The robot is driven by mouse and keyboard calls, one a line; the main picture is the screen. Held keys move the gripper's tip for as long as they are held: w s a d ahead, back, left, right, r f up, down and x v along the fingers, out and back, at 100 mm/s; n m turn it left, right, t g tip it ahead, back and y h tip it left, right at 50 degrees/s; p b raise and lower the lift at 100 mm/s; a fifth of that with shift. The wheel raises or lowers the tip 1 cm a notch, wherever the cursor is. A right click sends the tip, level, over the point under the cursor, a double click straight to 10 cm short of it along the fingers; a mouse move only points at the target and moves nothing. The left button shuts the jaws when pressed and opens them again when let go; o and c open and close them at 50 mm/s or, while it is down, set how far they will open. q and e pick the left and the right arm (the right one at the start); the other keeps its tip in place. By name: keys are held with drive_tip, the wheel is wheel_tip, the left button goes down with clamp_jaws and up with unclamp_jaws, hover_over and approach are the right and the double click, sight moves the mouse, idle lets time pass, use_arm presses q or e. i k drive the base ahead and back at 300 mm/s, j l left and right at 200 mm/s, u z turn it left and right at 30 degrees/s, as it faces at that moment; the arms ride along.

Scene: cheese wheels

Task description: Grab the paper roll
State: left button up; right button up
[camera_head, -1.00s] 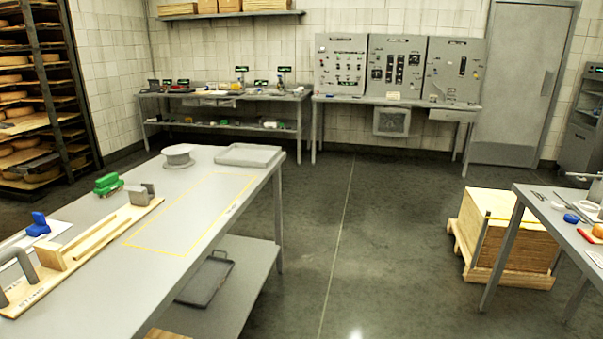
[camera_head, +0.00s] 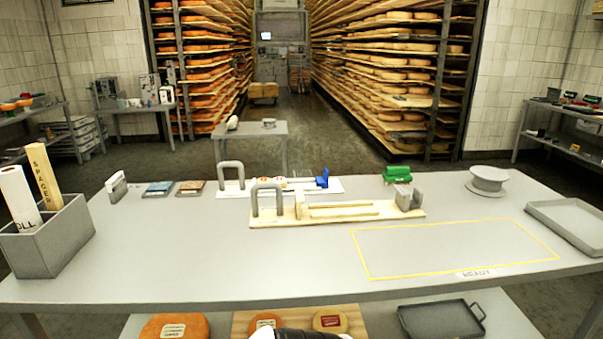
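A white paper roll (camera_head: 18,199) stands tilted in a grey open box (camera_head: 45,240) at the left end of the near table. Dark letters reading "OLL" show on its side, and its lower end is hidden inside the box. A wooden piece marked "SPACER" (camera_head: 44,176) stands beside it on the right in the same box. Neither of my grippers shows clearly. A small black and white part at the bottom edge appears to be mine, but no fingers are visible.
The grey table (camera_head: 230,258) holds a wooden fixture (camera_head: 335,216), a green block (camera_head: 397,174), a grey spool (camera_head: 487,181) and a grey tray (camera_head: 570,225). A yellow outline marked "READY" bounds an empty area. Cheese wheels lie on the shelf below.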

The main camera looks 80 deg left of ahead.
sight(14, 187)
drive_tip(key=u, duration=2.65)
